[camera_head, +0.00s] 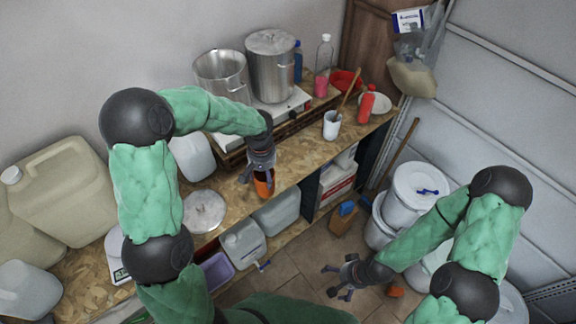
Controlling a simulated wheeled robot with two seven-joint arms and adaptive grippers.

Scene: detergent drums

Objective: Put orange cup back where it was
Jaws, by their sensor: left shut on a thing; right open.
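The orange cup (264,187) is at the front edge of the wooden bench (289,168) in the head view. My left gripper (259,175) comes down from above and is shut on the cup, hiding its upper part. I cannot tell whether the cup touches the bench top. My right gripper (345,285) is open and empty, low over the tiled floor to the right of the bench.
A white mug (331,126) with a wooden stick stands right of the cup. Two metal pots (271,68) stand behind. A metal lid (204,211) lies to the left. White drums (418,190) stand on the floor at right. The bench between cup and mug is clear.

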